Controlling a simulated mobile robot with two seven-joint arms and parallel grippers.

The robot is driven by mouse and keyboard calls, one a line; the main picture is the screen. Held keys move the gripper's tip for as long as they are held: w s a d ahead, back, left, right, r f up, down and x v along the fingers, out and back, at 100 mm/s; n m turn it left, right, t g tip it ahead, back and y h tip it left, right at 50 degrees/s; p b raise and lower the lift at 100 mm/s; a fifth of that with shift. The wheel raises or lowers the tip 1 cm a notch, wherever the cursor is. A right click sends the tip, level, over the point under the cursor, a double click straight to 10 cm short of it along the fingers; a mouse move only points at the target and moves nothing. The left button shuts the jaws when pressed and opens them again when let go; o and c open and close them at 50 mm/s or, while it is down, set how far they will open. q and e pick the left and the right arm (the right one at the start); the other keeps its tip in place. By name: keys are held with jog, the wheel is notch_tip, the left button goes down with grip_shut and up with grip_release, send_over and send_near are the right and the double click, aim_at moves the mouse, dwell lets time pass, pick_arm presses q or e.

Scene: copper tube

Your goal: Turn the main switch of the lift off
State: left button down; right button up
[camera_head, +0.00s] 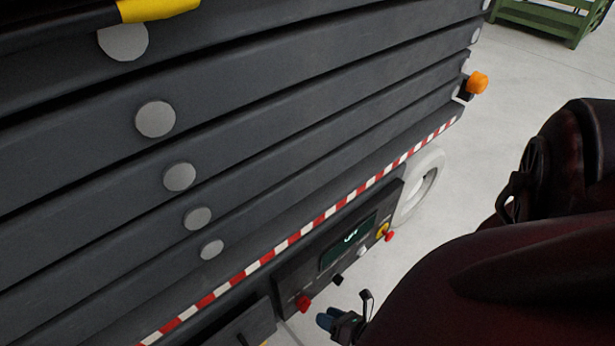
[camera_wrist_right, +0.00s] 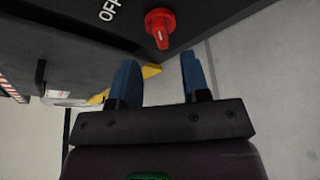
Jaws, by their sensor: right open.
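The main switch is a red rotary knob (camera_head: 303,302) low on the dark control panel of the lift (camera_head: 408,107). It also shows at the top of the right wrist view (camera_wrist_right: 160,26), with white "OFF" lettering to its left; its grip points down in that picture. My right gripper (camera_head: 324,321) is just in front of the panel, right of and below the knob in the head view. In the right wrist view its blue fingers (camera_wrist_right: 160,80) are apart and empty, with the knob beyond the gap, not touched. My left gripper is not in view.
The panel also has a green display (camera_head: 349,240), a black knob (camera_head: 338,280) and a red button (camera_head: 389,237) beside a yellow part. A white wheel (camera_head: 421,188) is at the lift's corner. An orange lamp (camera_head: 478,82) sticks out above. Pale floor (camera_head: 480,150) is clear.

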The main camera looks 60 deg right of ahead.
aim_at(309, 307)
jog(key=b+x, duration=0.1)
jog(key=x, duration=0.4)
jog(key=shift+w+f, duration=0.1)
jog(key=shift+f, duration=0.1)
jog(key=shift+x, duration=0.8)
jog(key=shift+r, duration=0.1)
grip_shut()
